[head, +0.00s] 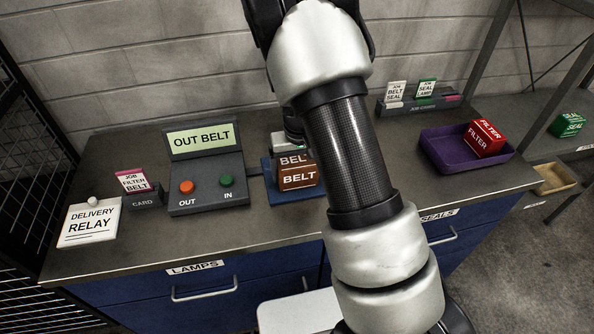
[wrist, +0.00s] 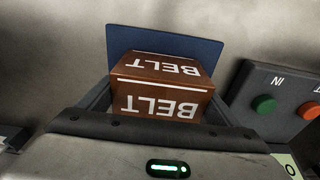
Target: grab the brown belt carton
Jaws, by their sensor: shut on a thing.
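The brown belt carton (head: 298,180) sits on or just above a blue pad on the counter, right of the control box, partly hidden behind my arm in the head view. In the wrist view the carton (wrist: 160,85), lettered BELT on two faces, lies between the two fingers of my gripper (wrist: 158,108). The gripper is shut on it. In the head view most of my gripper is hidden by my arm. I cannot tell whether the carton touches the pad.
The control box (head: 205,185) with OUT and IN buttons stands left of the blue pad (head: 290,197). A purple tray (head: 440,150) holds a red FILTER carton (head: 484,138). A job card rack (head: 415,103) stands at the back. A DELIVERY RELAY note (head: 90,222) lies far left.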

